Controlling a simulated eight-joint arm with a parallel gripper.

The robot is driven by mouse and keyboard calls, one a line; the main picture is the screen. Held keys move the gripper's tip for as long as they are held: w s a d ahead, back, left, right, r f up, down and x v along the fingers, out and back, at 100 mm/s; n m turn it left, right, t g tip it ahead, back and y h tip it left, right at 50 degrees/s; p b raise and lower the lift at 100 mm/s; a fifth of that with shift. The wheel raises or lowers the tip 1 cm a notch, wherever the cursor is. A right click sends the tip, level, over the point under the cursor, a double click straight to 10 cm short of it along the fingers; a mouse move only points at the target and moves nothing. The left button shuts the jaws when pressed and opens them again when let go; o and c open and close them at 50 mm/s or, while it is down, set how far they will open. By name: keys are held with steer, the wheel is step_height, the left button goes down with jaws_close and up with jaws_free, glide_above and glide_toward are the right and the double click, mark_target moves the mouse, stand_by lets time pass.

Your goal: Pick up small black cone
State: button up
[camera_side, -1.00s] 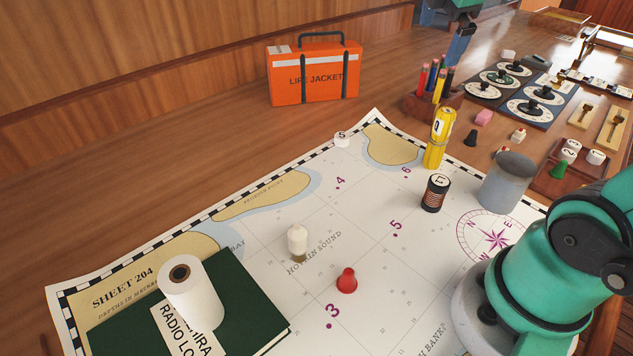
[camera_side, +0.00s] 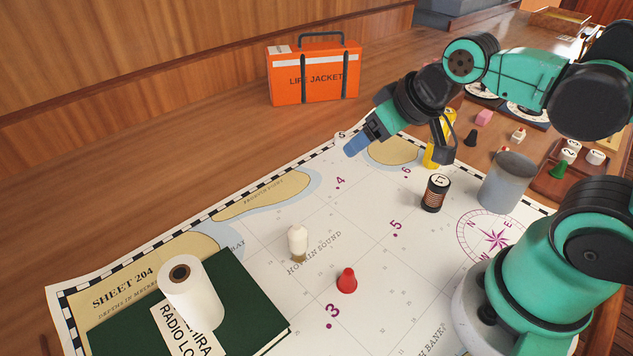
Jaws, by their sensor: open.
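A small black cone (camera_side: 471,138) stands upright on the wooden table, just beyond the chart's right edge and right of the yellow cylinder. My gripper (camera_side: 356,145) is in the air over the far part of the chart, left of the cone and well apart from it. It points down and to the left.

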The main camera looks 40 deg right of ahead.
steer(key=w+d+r+m+g+h, duration=0.1)
steer(key=w+d+r+m+g, duration=0.15)
steer(key=d, duration=0.45)
steer(key=m+g, duration=0.5)
steer(key=m, duration=0.5)
glide_above(475, 130)
steer(key=shift+t+y, duration=0.25)
steer(key=shift+y, duration=0.15)
steer(key=f, duration=0.9)
steer(key=shift+w+a+f, duration=0.2)
steer(key=shift+a+f, duration=0.05)
steer(key=shift+f, duration=0.15)
steer(key=shift+s+d+f, duration=0.2)
steer(key=shift+f, duration=2.8)
jaws_close()
